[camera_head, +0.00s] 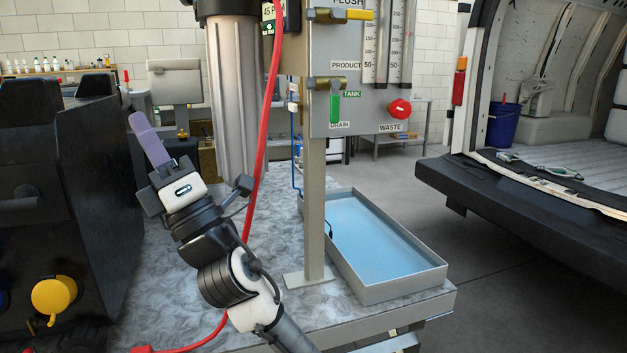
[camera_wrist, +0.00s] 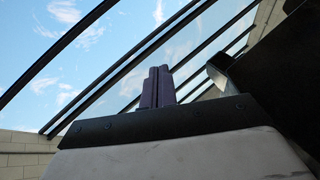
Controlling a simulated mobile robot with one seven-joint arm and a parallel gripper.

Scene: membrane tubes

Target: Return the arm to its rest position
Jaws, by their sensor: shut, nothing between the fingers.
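My gripper (camera_head: 150,139) is raised above the left part of the bench in the head view, with its purple fingers pointing up and to the left. The fingers are together with nothing between them. In the wrist view my gripper (camera_wrist: 158,87) points up toward a glass roof and sky, and its two purple fingers touch side by side. My arm comes up from the bottom of the head view in front of the bench (camera_head: 215,285). The gripper is apart from the black case at its left and from the grey cylinder (camera_head: 232,95) behind it.
A black case (camera_head: 100,200) stands close on the left. A red hose (camera_head: 262,150) hangs just right of my arm. A panel with valves (camera_head: 360,80) stands on a post (camera_head: 314,210), with a shallow tray of blue liquid (camera_head: 440,268) beside it. An open van (camera_head: 520,200) is at right.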

